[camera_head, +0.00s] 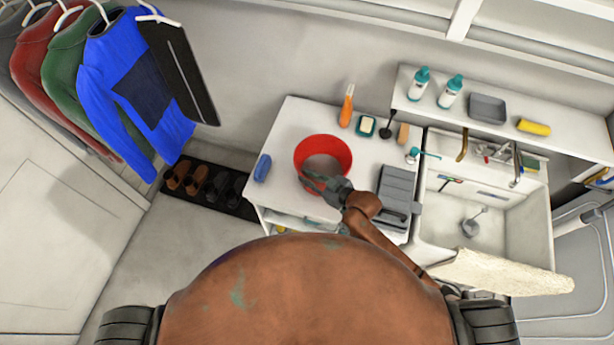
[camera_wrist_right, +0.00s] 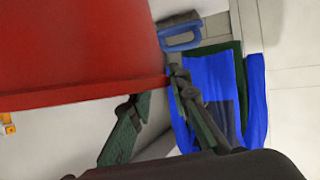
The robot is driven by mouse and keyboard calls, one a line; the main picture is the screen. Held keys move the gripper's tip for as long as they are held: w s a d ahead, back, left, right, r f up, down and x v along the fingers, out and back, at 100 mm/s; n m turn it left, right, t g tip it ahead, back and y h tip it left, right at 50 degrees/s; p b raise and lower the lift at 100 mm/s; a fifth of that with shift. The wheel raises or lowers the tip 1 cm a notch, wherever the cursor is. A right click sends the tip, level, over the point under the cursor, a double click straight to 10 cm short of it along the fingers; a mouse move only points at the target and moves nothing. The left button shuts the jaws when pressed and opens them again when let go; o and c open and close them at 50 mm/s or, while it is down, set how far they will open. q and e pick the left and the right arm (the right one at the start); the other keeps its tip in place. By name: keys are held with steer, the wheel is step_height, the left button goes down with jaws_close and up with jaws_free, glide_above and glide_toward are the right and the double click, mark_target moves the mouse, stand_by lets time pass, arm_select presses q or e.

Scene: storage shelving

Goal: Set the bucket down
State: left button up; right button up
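The red bucket (camera_head: 341,146) appears upright on the white counter (camera_head: 284,120), though contact at its base is hidden. In the right wrist view the bucket (camera_wrist_right: 75,45) fills the upper left, and the two fingers of my right gripper (camera_wrist_right: 158,88) are spread with a gap, close to the rim. One fingertip is partly hidden at the rim, so I cannot tell whether it touches. My left gripper is not in view.
A blue-handled item (camera_head: 262,168) lies left of the bucket. An orange bottle (camera_head: 347,106), a soap dish (camera_head: 366,126) and a grey rack (camera_head: 398,186) stand behind and right of it. The sink (camera_head: 475,228) is further right. Clothes (camera_head: 130,85) hang at left.

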steer(key=shift+r, duration=0.15)
steer(key=v, duration=1.2)
stand_by(0.4)
